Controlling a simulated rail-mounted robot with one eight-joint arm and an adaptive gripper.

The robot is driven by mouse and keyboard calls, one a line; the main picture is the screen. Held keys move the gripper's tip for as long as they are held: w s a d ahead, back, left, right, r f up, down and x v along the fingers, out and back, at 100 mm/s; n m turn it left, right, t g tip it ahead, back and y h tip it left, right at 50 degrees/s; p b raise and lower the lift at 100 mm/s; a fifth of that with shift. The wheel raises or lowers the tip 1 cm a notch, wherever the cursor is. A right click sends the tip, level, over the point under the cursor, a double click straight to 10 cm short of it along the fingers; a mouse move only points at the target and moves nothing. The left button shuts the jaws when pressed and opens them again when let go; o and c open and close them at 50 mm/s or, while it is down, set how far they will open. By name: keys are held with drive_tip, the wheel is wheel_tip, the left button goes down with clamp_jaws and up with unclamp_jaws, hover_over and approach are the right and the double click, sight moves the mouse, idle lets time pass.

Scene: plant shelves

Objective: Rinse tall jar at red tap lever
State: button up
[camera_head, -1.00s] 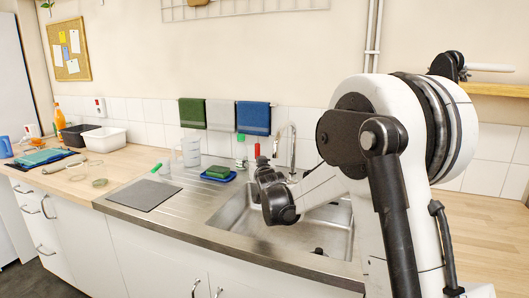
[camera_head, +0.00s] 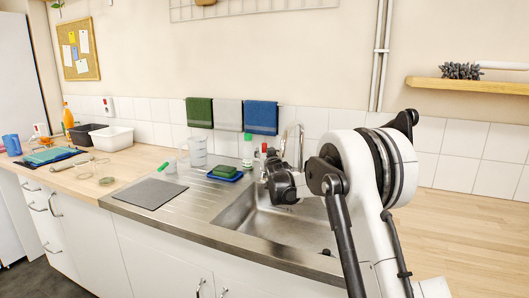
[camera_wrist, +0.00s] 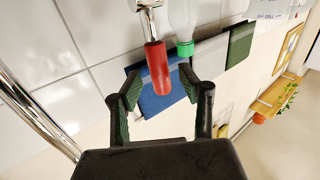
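The red tap lever (camera_head: 264,149) stands by the chrome tap (camera_head: 299,145) behind the sink. In the wrist view the red lever (camera_wrist: 158,66) appears between my fingertips, with gaps on both sides. My gripper (camera_wrist: 162,78) is open and empty. In the head view, my dark wrist is close to the tap, and the fingers are hard to make out. A tall clear jug-like vessel with markings (camera_head: 197,152), possibly the tall jar, stands upright left of the sink. A marked vessel (camera_wrist: 272,10) also shows in the wrist view.
The sink basin (camera_head: 270,222) looks empty. A green-capped bottle (camera_head: 247,152) stands close to the lever. A green sponge (camera_head: 224,171) lies on a blue dish. A grey mat (camera_head: 151,194) lies on the drainer. Towels (camera_head: 261,118) hang behind. The right worktop (camera_head: 450,215) is clear.

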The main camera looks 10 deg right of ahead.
drive_tip(key=shift+w, duration=1.3)
clamp_jaws()
drive_tip(key=shift+s, duration=0.1)
